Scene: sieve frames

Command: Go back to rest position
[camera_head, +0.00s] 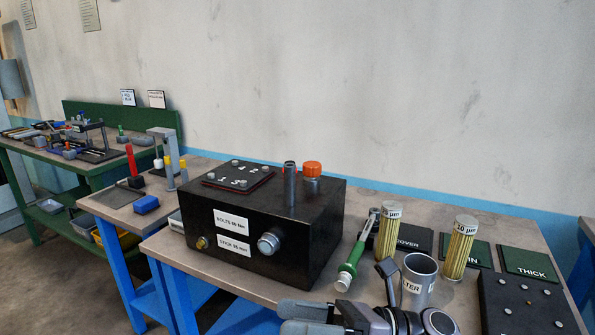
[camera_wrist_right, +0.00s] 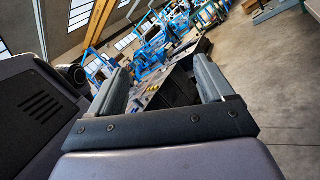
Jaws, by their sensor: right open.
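My right gripper (camera_head: 352,308) is at the bottom edge of the head view, in front of the workbench, partly cut off by the frame. In the right wrist view its two fingers (camera_wrist_right: 163,78) stand wide apart with nothing between them. The gripper is open and empty. My left gripper does not show in either view.
A black box (camera_head: 270,225) with bolts and an orange cap stands on the bench. To its right are a green-handled tool (camera_head: 350,262), a grey cup (camera_head: 418,282), two yellow filters (camera_head: 459,248), labelled dark plates (camera_head: 528,263) and a black block (camera_head: 525,305). Wall behind.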

